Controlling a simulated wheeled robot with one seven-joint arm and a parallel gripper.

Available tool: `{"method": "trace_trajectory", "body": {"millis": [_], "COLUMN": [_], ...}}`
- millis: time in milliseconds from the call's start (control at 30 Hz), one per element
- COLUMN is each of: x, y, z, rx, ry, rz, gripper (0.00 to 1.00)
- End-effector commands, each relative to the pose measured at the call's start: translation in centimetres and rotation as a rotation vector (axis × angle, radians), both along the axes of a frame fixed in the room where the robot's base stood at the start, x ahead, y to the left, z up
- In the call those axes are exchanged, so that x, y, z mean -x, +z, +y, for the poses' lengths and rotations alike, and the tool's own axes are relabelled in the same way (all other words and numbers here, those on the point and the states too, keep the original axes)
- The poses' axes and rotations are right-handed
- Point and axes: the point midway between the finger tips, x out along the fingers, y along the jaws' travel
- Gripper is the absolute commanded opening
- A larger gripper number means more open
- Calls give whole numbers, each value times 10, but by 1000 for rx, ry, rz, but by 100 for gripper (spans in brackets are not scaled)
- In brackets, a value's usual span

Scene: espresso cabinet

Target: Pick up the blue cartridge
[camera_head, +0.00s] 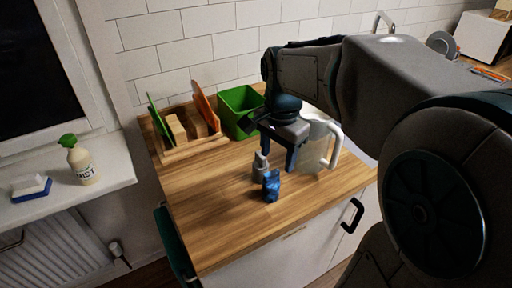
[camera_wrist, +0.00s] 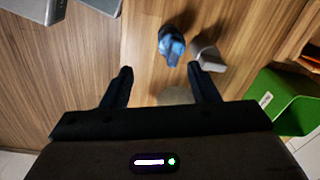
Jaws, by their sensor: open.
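The blue cartridge (camera_head: 271,187) stands on the wooden counter near its front edge, with a dark patterned surface. In the wrist view the blue cartridge (camera_wrist: 171,46) lies beyond the fingertips, slightly right of the middle between them. My gripper (camera_head: 278,160) is above the counter, just behind and above the cartridge in the head view. In the wrist view my gripper (camera_wrist: 160,70) has its two fingers spread, with nothing held between them. The cartridge is apart from both fingers.
A small grey object (camera_head: 259,168) stands close beside the cartridge; it also shows in the wrist view (camera_wrist: 207,55). A white-handled jug (camera_head: 318,150) is right of my gripper. A green bin (camera_head: 238,104) and wooden rack (camera_head: 193,149) stand behind. The counter's front left is clear.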

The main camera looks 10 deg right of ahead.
Motion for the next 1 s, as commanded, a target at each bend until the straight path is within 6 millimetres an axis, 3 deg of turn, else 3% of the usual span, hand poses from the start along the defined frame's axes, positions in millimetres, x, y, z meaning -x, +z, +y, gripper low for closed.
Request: {"method": "trace_trajectory", "body": {"millis": [100, 267, 700, 1000], "x": [-18, -28, -29, -29], "y": [11, 11, -62, -87], "z": [-1, -2, -2, -1], "rx": [-7, -8, -8, -8], "ry": [-154, -259, -273, -272], "rz": [32, 53, 56, 58], "gripper": [55, 55, 55, 55]}}
